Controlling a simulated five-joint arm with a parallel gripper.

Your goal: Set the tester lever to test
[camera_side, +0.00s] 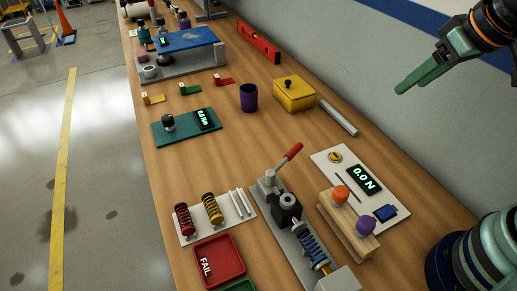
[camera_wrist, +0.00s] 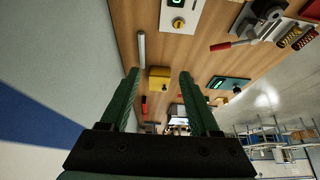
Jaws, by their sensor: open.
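The tester (camera_side: 287,208) is a grey spring-testing press on the wooden bench, with a blue spring on its bed. Its lever (camera_side: 290,154) has a red grip and leans up and to the right in the side view. In the wrist view the lever (camera_wrist: 226,46) shows at the upper right, its red grip pointing left. My gripper (camera_side: 402,88) is at the upper right of the side view, high above the bench and well apart from the lever. In the wrist view its two green fingers (camera_wrist: 159,74) are spread, with nothing held between them. Any lever position labels are too small to read.
A white panel (camera_side: 330,163) with a 0.0 N display stands right of the tester. A wooden block (camera_side: 346,232) with orange and purple knobs is close beside it. A spring tray (camera_side: 238,229) and red FAIL tray (camera_side: 218,262) lie left. A yellow box (camera_side: 294,98) and purple cup (camera_side: 249,98) stand behind.

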